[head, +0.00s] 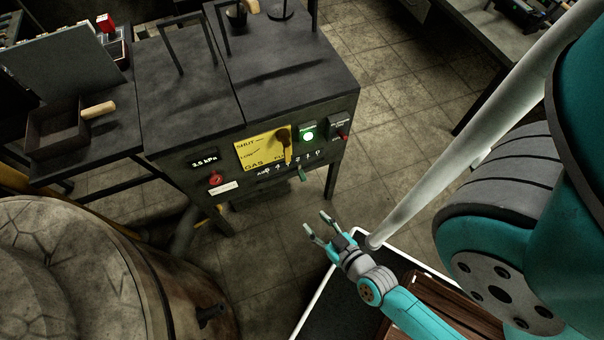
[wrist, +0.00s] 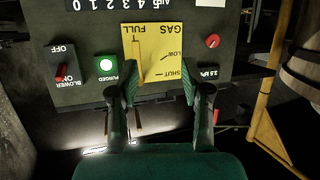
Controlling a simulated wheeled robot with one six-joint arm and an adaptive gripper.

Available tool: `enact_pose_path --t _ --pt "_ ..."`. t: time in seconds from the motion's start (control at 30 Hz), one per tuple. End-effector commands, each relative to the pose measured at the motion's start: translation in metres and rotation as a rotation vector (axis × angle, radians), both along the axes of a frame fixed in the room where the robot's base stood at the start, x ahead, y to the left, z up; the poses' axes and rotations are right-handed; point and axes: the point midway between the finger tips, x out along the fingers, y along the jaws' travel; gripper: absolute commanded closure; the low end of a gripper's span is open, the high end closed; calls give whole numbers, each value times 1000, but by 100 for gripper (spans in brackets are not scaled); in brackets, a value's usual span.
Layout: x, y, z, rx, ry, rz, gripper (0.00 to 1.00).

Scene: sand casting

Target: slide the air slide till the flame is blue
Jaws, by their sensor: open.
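The air slide's green handle (head: 303,176) sticks out at the lower front edge of the furnace control panel, below the numbered AIR scale. In the wrist view, which shows the panel upside down, part of the AIR scale (wrist: 105,5) is at the top edge; I cannot make out the handle there. My gripper (head: 316,221) is open and empty, in front of and below the panel, apart from the handle. Its two green-padded fingers also show in the wrist view (wrist: 158,90). No flame is visible in either view.
The yellow GAS plate (head: 255,151) has its lever (wrist: 138,62) pointing at FULL. A green PURGED lamp (head: 308,136) is lit beside the red blower switch (head: 343,136). A red knob (head: 215,178) is at left. A large round vessel (head: 60,270) stands at lower left.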

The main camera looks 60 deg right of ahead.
Motion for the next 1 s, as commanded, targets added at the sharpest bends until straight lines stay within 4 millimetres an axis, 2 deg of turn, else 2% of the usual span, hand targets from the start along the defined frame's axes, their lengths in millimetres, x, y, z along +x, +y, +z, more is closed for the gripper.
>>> enact_pose_path --t 0.03,0.2,0.4,0.5,0.77,1.0 --pt "12 -13 -17 3 2 -40 52" --pt "46 -56 -70 14 24 -150 52" --pt "74 -101 -110 27 43 -243 52" --pt "80 -114 -119 32 47 -267 52" --pt "92 -127 -128 33 51 -279 52" --pt "122 -148 -143 33 50 -278 52"
